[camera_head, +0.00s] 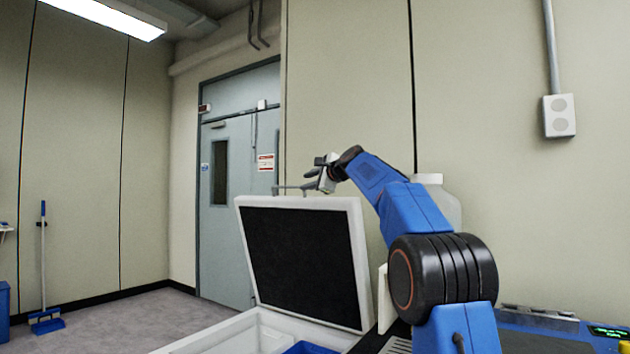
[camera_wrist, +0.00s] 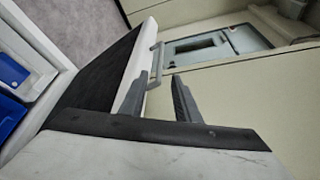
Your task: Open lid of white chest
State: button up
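The white chest (camera_head: 235,335) stands low in the head view with its lid (camera_head: 355,235) raised and leaning near upright, its black inner face toward me. A thin grey handle (camera_head: 292,187) sits at the lid's top edge; it also shows in the wrist view (camera_wrist: 157,62). My gripper (camera_head: 314,178) is beside the right part of the handle. In the wrist view, my gripper's fingers (camera_wrist: 156,80) are spread apart, with the handle lying between and just beyond their tips. I see no closed grip on it. The lid (camera_wrist: 137,70) runs past the left finger.
Blue items (camera_head: 308,348) lie inside the chest. A white bottle-like container (camera_head: 440,195) stands behind my arm against the wall. A blue device (camera_head: 555,335) is at lower right. A grey door (camera_head: 225,200) and a blue dustpan (camera_head: 46,321) are farther back.

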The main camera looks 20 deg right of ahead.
jog(key=shift+v, duration=2)
jog(key=s+a+f+n+g, duration=0.2)
jog(key=s+a+f+n, duration=0.2)
jog(key=s+f, duration=0.5)
jog(key=s+a+f+n+g, duration=0.25)
jog(key=s+a+f, duration=0.35)
jog(key=s, duration=0.5)
jog(key=s+a+f+n+g, duration=0.2)
jog(key=s+a+f+n, duration=0.15)
jog(key=s+f, duration=0.6)
jog(key=s+f+n+g+h, duration=0.3)
jog(key=s+f+n, duration=0.7)
jog(key=s+f, duration=1.9)
jog(key=shift+s+f+g+h, duration=0.3)
jog(key=shift+s+g, duration=0.35)
jog(key=shift+s, duration=0.35)
